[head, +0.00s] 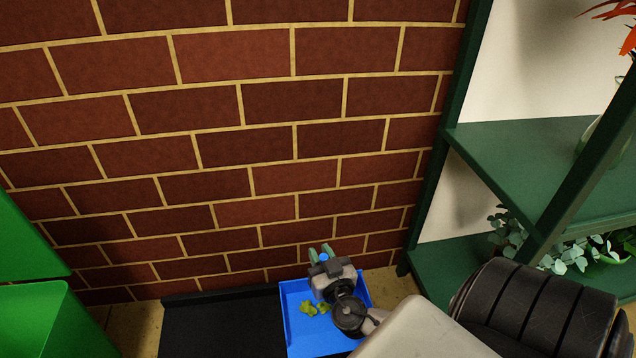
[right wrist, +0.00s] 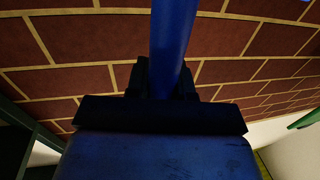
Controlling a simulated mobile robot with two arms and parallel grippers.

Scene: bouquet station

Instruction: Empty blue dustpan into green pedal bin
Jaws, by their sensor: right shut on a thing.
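The blue dustpan (head: 362,292) is low in the head view, with a few yellow-green leaf scraps (head: 315,308) in its pan. My right gripper (head: 323,258) is over the pan's far part and is shut on the dustpan's blue handle. The handle (right wrist: 172,45) runs up between the dark fingers in the right wrist view. My wrist hides part of the pan. The green pedal bin (head: 85,325) is at the lower left, cut off by the frame, with its lid (head: 30,235) raised. The dustpan is right of the bin and apart from it. My left gripper is not in view.
A brick wall (head: 240,110) stands behind. A black flat piece (head: 215,325) lies on the floor between bin and dustpan. A dark green shelf unit (head: 530,165) with leafy plants (head: 560,255) stands at the right, near my right arm.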

